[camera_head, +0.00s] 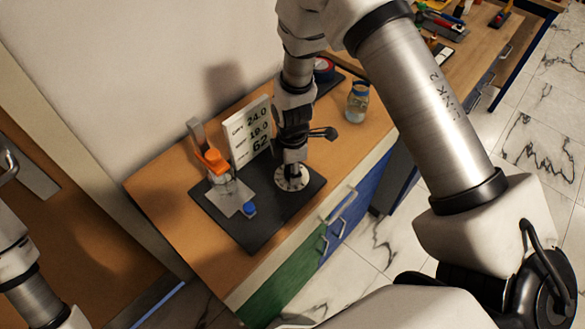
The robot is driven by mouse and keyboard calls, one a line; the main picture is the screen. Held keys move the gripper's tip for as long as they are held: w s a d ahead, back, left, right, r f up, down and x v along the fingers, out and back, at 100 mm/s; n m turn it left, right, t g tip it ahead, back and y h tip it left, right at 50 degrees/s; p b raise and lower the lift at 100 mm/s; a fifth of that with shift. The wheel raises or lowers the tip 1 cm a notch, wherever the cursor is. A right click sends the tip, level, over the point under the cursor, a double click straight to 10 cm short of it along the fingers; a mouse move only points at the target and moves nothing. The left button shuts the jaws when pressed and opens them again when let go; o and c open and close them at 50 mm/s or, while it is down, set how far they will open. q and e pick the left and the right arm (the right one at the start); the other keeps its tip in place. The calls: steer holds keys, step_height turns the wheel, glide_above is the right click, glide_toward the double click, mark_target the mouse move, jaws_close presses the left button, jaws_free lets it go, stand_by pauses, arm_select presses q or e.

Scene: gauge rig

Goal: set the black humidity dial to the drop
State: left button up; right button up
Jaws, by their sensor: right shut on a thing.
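The humidity dial's pale round face (304,181) lies flat on a black base plate (262,236). My right gripper (293,172) points down over the middle of the face and is shut on the dial's black knob. The fingers hide most of the knob, so its pointing direction cannot be told. The drop mark cannot be made out at this size. My left gripper is out of view; only part of my left arm shows at the lower left.
A white sign (247,131) with black numbers stands behind the dial. An orange-topped bottle (213,163) and a blue knob (249,209) are to its left. A jar (357,102) stands at the right rear. The wooden bench top (172,217) is clear at the left.

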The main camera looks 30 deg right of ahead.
steer(key=shift+s+f, duration=0.15)
steer(key=o, duration=1.1)
steer(key=shift+o, duration=0.2)
steer(key=shift+a, duration=0.1)
step_height(320, 180, up, 12)
steer(key=shift+w, duration=0.2)
